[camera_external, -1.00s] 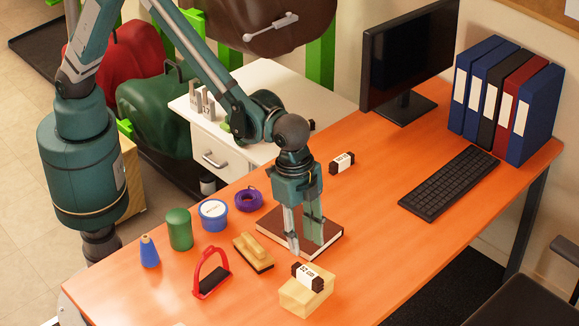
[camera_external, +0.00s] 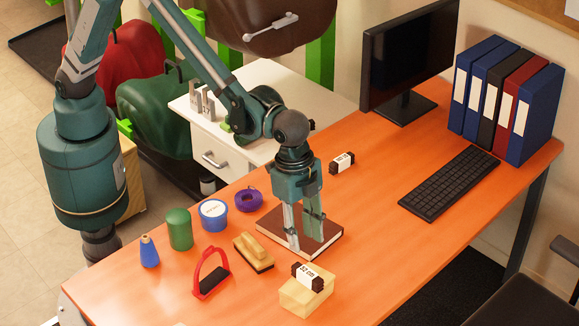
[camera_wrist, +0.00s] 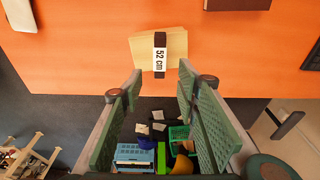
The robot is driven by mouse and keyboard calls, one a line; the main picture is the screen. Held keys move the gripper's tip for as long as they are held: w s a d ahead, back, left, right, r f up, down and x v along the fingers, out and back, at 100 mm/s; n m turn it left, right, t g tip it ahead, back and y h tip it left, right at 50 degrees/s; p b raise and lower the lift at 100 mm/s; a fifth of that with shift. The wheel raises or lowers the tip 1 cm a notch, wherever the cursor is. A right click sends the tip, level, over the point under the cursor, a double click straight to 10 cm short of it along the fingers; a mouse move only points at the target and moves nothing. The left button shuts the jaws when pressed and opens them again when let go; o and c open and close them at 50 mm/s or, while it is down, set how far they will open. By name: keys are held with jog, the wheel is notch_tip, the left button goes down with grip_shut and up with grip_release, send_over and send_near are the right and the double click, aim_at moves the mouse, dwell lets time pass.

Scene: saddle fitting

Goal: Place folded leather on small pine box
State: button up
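A dark folded leather piece with a white label (camera_external: 308,277) lies across the top of the small pine box (camera_external: 300,301), near the front edge of the desk. In the wrist view the label on the leather (camera_wrist: 160,56) reads 52 cm, and the pale box top (camera_wrist: 142,47) shows around it. A second dark piece with a white label (camera_external: 342,163) lies on the desk farther back. My gripper (camera_external: 304,243) points down over the brown book, behind the box. Its two fingers stand apart with nothing between them in the wrist view (camera_wrist: 160,82).
The brown book (camera_external: 325,246) lies under my gripper. A wooden brush (camera_external: 253,252), red stirrup (camera_external: 212,273), green jar (camera_external: 179,229), blue tub (camera_external: 214,215), blue bottle (camera_external: 149,252) and purple ring (camera_external: 248,199) stand left. The desk right of the box is clear.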

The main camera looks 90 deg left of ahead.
jog(key=s+a+r+n+t, duration=0.1)
jog(key=s+a+r, duration=0.2)
jog(key=a+r, duration=0.5)
jog(key=s+a+r+n+t, duration=0.15)
jog(key=a+r, duration=0.25)
jog(key=a, duration=0.7)
jog(key=s+a+r+n, duration=0.2)
jog(key=s+a+r, duration=0.1)
jog(key=a+r, duration=0.55)
jog(key=s+a+f+n+t+y, duration=0.1)
jog(key=s+a+n+t, duration=0.2)
jog(key=s+a, duration=2)
jog(key=a+n, duration=0.1)
jog(key=a, duration=0.1)
jog(key=shift+a+f, duration=0.3)
jog(key=shift+f, duration=0.1)
